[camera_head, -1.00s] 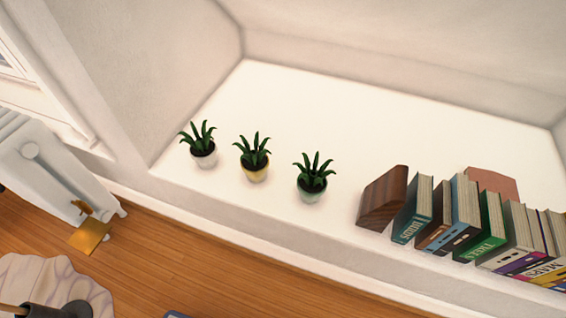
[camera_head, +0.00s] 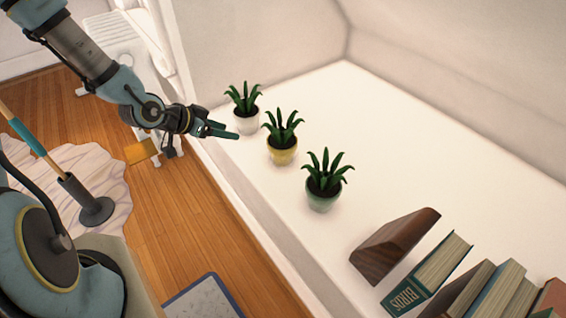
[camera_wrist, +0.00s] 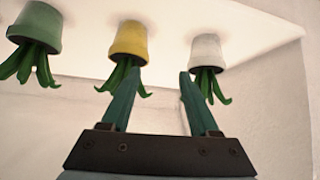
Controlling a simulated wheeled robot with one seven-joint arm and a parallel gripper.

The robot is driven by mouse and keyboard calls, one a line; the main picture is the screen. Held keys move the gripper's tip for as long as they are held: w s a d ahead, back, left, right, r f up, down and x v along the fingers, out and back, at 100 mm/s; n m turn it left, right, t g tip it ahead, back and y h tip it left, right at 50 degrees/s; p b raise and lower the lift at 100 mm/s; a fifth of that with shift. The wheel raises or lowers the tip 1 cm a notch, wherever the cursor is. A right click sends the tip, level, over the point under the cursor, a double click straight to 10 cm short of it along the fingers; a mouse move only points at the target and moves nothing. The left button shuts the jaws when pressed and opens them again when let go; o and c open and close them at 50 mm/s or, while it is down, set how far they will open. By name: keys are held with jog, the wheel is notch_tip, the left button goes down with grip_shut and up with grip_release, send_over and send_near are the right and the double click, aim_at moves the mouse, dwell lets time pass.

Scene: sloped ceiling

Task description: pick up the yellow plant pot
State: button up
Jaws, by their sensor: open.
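The yellow plant pot (camera_head: 283,156) stands upright on the white ledge, with a green spiky plant in it. It is the middle one of three potted plants. My gripper (camera_head: 237,132) is open and empty, to the left of the yellow pot and close to the white pot. In the wrist view, which is upside down, the yellow pot (camera_wrist: 129,42) shows beyond the left finger of my gripper (camera_wrist: 155,85). Its leaves are partly behind that finger. No pot is between the fingers.
A white pot (camera_head: 246,124) and a green pot (camera_head: 322,203) flank the yellow one on the ledge (camera_head: 420,150). A wooden bookend (camera_head: 395,247) and several books (camera_head: 432,275) stand at lower right. The ledge behind the pots is clear. A radiator (camera_head: 115,55) stands at upper left.

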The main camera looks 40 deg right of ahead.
aim_at(290, 137)
jog(key=s+d+f+h, duration=0.1)
jog(key=s+d, duration=0.1)
jog(key=d, duration=0.2)
jog(key=s+d+f+m+g+h+b, duration=0.1)
jog(key=d, duration=0.3)
jog(key=s+d+f+m+h+b, duration=0.1)
jog(key=s+d+h, duration=0.1)
jog(key=d, duration=0.2)
jog(key=shift+s+d+f+g, duration=0.2)
jog(key=shift+s+f+g, duration=0.15)
jog(key=shift+g, duration=0.05)
jog(key=shift+x, duration=2.95)
jog(key=shift+c, duration=0.3)
grip_shut()
jog(key=shift+r, duration=0.1)
